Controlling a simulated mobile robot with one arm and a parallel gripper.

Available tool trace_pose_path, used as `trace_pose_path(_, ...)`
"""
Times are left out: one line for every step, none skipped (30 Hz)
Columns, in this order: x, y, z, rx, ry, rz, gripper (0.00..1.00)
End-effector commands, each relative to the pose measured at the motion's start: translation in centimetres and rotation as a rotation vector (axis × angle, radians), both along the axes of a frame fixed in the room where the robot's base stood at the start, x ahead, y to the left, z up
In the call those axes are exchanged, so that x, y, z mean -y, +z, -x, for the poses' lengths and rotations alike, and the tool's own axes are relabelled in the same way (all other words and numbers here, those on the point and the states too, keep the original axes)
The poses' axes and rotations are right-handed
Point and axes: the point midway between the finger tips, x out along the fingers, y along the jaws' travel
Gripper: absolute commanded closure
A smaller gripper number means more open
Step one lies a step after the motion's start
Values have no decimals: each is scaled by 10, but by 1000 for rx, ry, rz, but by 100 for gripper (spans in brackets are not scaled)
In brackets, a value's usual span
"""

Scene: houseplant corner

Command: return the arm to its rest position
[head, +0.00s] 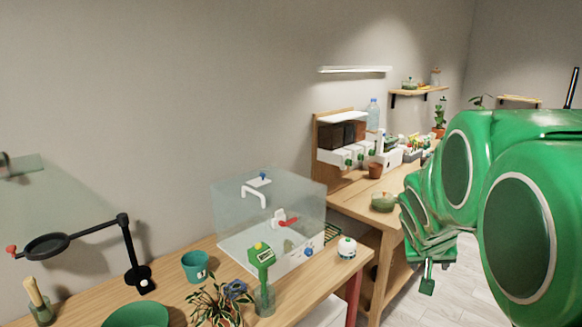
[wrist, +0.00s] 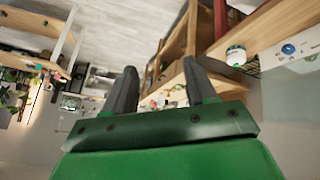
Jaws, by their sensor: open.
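My green arm fills the right side of the head view, folded close to the camera. My gripper (head: 428,276) hangs at the arm's lower end, in the air over the floor, to the right of the wooden benches. In the wrist view the two dark fingers of my gripper (wrist: 158,92) stand well apart with nothing between them. The gripper is open and empty. Part of the gripper is hidden behind the arm links in the head view.
A near wooden table (head: 190,300) holds a clear box (head: 225,212), a teal pot (head: 195,266), a leafy plant (head: 215,308) and a magnifier (head: 46,247). A far bench (head: 350,207) carries a dispenser rack. Pale floor (head: 405,290) lies open beside the benches.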

Motion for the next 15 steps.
trace_pose_path(-7, -2, 19, -32, -5, -16, 44)
trace_pose_path(-11, -4, 30, -57, -9, -27, 44)
trace_pose_path(-17, -5, 45, -86, -12, -41, 44)
trace_pose_path(-22, -6, 56, -108, -11, -53, 44)
trace_pose_path(-27, -8, 68, -132, -12, -64, 44)
trace_pose_path(-34, -11, 82, -164, -9, -81, 44)
trace_pose_path(-40, -12, 93, -186, -8, -95, 44)
trace_pose_path(-45, -14, 106, -211, -5, -107, 44)
trace_pose_path(-54, -16, 121, -242, 2, -126, 44)
trace_pose_path(-60, -18, 133, -269, 9, -139, 44)
trace_pose_path(-67, -21, 146, -298, 14, -153, 44)
trace_pose_path(-75, -24, 162, -334, 27, -171, 44)
trace_pose_path(-82, -26, 174, -361, 36, -184, 44)
trace_pose_path(-89, -28, 188, -390, 47, -198, 44)
trace_pose_path(-98, -30, 204, -425, 65, -214, 44)
